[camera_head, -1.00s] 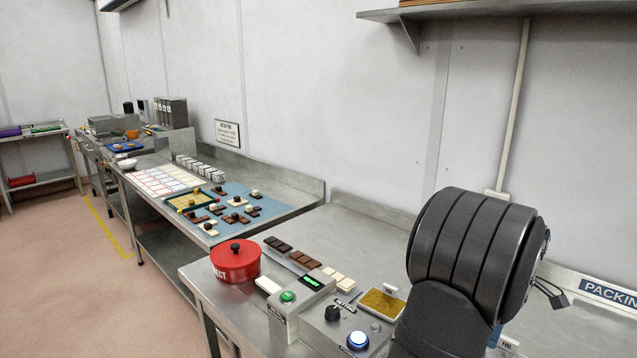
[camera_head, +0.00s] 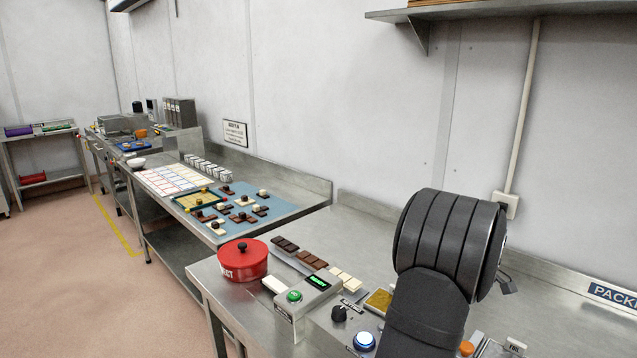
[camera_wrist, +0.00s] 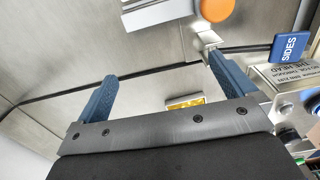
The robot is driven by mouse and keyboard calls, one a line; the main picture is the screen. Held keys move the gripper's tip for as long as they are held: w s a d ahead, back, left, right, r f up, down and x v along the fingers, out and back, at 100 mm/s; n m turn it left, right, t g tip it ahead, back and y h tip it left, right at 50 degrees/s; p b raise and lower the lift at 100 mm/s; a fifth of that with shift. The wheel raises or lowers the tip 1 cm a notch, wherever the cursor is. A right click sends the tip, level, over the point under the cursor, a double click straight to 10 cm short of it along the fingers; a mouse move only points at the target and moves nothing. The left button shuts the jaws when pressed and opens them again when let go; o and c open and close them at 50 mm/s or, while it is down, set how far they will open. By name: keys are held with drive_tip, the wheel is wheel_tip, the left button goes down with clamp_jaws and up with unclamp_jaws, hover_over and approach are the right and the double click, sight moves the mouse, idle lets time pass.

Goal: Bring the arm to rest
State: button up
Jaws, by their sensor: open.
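My gripper (camera_wrist: 165,92) shows in the wrist view with its two blue fingers spread well apart. It is open and nothing is between the fingertips. Beyond it lie a steel bench surface (camera_wrist: 140,60) and a dark cable or strip. In the head view, my dark arm stands at the right over the near bench (camera_head: 350,240). The fingers are hidden in that view.
On the near bench are a red pot (camera_head: 242,261), a control box with a green button (camera_head: 308,295), a blue-lit button (camera_head: 364,341) and chocolate pieces (camera_head: 312,259). A wall shelf (camera_head: 470,12) hangs above. The floor at left is clear.

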drive_tip(key=s+d, duration=0.2)
drive_tip(key=s, duration=0.1)
drive_tip(key=s+d, duration=0.3)
drive_tip(key=s, duration=0.1)
drive_tip(key=s+d, duration=0.3)
drive_tip(key=shift+s+d+r, duration=0.1)
drive_tip(key=shift+s+r, duration=0.15)
drive_tip(key=shift+r, duration=0.1)
wheel_tip(320, 180, down, 6)
drive_tip(key=shift+f, duration=0.2)
wheel_tip(320, 180, up, 18)
drive_tip(key=f, duration=0.1)
wheel_tip(320, 180, down, 15)
drive_tip(key=shift+f, duration=0.2)
